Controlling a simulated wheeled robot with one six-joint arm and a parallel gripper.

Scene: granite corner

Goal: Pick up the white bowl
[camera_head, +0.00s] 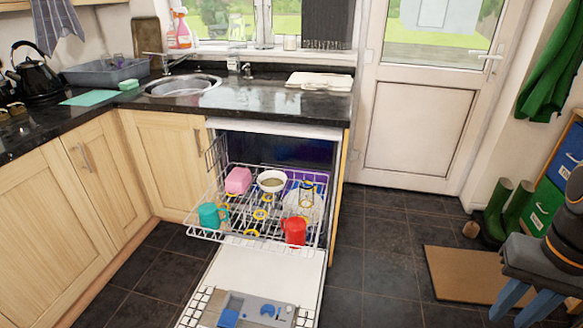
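The white bowl (272,184) sits upright in the pulled-out rack of the open dishwasher, toward the back middle. Its inside looks brownish. The pink block-shaped item (238,180) stands just left of it. My gripper (507,316) is at the lower right edge, pointing down, far from the bowl and to its right. Its two blue fingers are apart with nothing visible between them. Part of my gripper and arm is cut off by the picture edge.
The dishwasher rack (205,235) also holds a teal mug (208,216), a red mug (294,231) and glassware. The lowered dishwasher door (300,275) blocks the floor in front. A doormat (455,275) and green boots (505,212) are at right. Dark floor between is clear.

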